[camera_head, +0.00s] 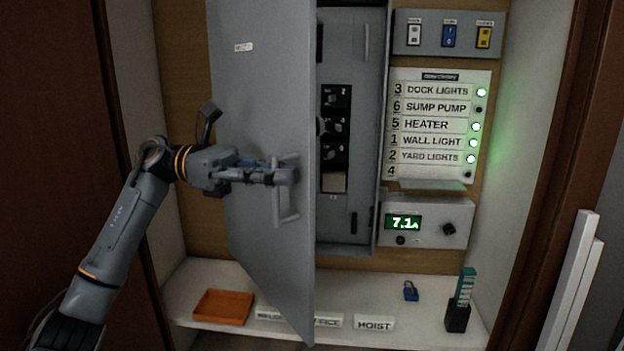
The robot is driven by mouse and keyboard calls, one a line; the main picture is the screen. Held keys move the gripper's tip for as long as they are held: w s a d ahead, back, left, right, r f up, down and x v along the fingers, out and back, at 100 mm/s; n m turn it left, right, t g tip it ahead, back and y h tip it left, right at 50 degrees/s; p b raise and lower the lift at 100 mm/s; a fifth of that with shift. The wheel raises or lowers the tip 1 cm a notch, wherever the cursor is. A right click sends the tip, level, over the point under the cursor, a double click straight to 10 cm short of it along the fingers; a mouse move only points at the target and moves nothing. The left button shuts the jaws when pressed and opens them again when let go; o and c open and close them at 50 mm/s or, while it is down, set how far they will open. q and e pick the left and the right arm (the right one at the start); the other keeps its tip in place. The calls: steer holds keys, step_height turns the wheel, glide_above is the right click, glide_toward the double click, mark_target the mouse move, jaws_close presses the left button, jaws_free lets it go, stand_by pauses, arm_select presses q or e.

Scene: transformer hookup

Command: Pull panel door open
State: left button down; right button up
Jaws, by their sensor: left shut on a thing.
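The grey panel door (262,80) stands partly open, swung out to the left of the grey breaker panel (350,215). A bar handle (279,205) stands out from the door's face. My left gripper (290,176) comes in from the left and is shut on the door handle at its upper part. Inside the panel, black breakers (336,127) show in a column, with one lighter spot below them. The door hides the panel's left part. My right gripper is not in view.
A labelled circuit list (432,130) with green lights, a switch plate (448,35) and a meter reading 7.1A (427,220) are at right. The shelf below holds an orange tray (222,307), label plates, a blue padlock (410,291) and a black holder (457,317).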

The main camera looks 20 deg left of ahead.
arm_select(q)
steer(key=s+a+m+g+b, duration=0.1)
steer(key=s+a+m+g, duration=0.1)
steer(key=s+a+g, duration=0.2)
steer(key=s+a, duration=0.2)
steer(key=shift+s+a+r+m, duration=0.2)
steer(key=shift+a+m, duration=0.1)
steer(key=shift+m, duration=0.1)
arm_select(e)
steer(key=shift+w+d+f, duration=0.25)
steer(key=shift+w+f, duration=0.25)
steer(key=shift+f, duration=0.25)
arm_select(q)
steer(key=c, duration=1.7)
jaws_free()
steer(key=shift+c, duration=0.2)
steer(key=shift+w+a+f, duration=0.1)
steer(key=shift+w+f, duration=0.05)
